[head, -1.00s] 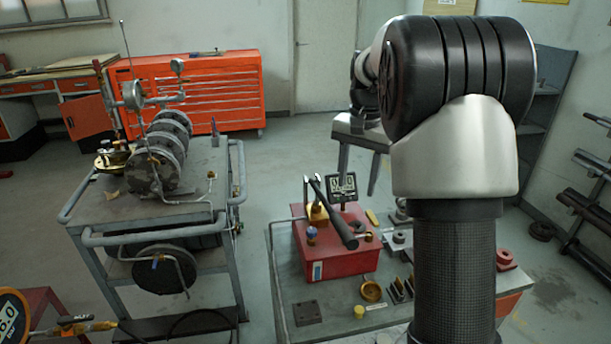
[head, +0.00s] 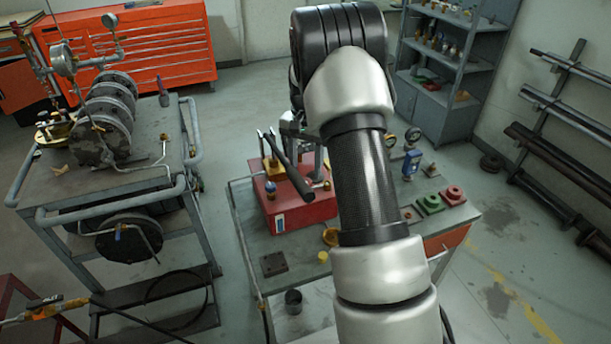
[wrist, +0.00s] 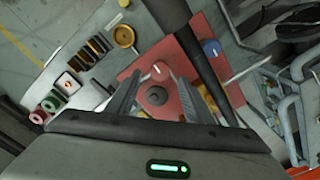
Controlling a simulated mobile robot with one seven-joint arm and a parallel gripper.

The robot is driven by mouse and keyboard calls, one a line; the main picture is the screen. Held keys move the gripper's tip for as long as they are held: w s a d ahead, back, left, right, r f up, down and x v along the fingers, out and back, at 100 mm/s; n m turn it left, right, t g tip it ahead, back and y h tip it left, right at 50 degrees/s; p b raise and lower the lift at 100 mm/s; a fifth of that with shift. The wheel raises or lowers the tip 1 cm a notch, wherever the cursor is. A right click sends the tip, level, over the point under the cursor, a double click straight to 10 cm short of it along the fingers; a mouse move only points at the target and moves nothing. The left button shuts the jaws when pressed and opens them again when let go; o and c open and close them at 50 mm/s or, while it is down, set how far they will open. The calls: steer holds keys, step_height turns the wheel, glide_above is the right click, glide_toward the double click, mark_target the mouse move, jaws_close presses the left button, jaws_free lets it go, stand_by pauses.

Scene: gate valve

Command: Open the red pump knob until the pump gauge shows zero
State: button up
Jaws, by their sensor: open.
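The red pump box (head: 290,208) stands on the grey table, with a long black lever (head: 287,168) slanting across its top. In the wrist view its red top (wrist: 146,69) lies below my gripper. My gripper (wrist: 158,78) is open, with its two fingers spread on either side of a round, dark reddish knob (wrist: 157,96) on the pump. I cannot tell whether the fingers touch it; nothing is clamped. In the head view the arm covers most of the gripper and the knob. The pump's digital gauge cannot be made out now.
The black lever (wrist: 203,62) runs close beside the right finger in the wrist view. A brass dish (wrist: 124,36), dark blocks and red and green fittings (head: 430,204) sit on the table. A cart with a flanged pipe assembly (head: 105,120) stands left, across a floor gap.

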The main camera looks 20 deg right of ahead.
steer(key=shift+f, duration=2.1)
steer(key=c, duration=1)
steer(key=shift+c, duration=0.2)
